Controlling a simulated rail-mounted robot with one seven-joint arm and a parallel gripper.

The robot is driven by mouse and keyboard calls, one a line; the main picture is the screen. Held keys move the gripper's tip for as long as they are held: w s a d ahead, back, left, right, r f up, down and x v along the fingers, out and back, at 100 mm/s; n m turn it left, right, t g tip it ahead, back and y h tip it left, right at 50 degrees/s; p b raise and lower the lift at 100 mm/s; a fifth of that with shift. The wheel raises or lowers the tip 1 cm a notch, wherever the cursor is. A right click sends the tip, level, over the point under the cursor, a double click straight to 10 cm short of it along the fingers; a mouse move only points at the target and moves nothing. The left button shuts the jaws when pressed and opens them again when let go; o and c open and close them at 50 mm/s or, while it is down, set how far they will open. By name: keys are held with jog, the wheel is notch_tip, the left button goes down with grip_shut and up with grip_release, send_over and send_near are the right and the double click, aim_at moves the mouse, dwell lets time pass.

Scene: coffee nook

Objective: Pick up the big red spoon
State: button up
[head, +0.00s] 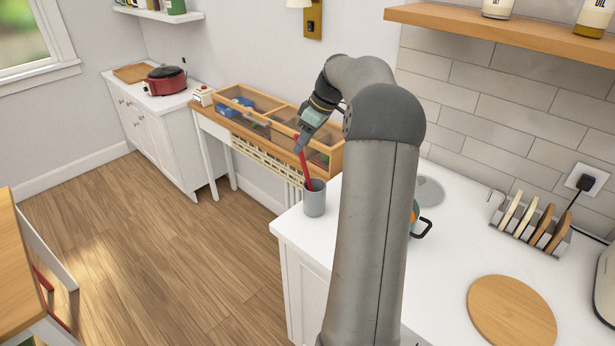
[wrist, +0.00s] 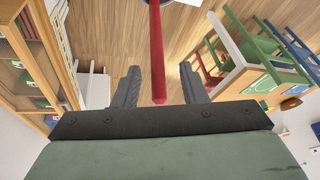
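The big red spoon (head: 306,166) stands tilted in a grey cup (head: 314,198) at the near left corner of the white counter. Its lower end is hidden inside the cup. My gripper (head: 300,146) is at the upper end of the spoon's handle, above the cup. In the wrist view the red handle (wrist: 157,50) runs down between the two dark fingers of my gripper (wrist: 159,84). The fingers are apart, with a visible gap on each side of the handle.
A wooden divided case (head: 262,112) stands behind the cup. A toast rack (head: 530,225) and a round wooden board (head: 511,311) are on the counter (head: 450,270) to the right.

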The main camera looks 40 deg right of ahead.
aim_at(300, 157)
jog(key=shift+p+x, duration=0.45)
jog(key=shift+x, duration=1.45)
jog(key=shift+d, duration=0.1)
grip_shut()
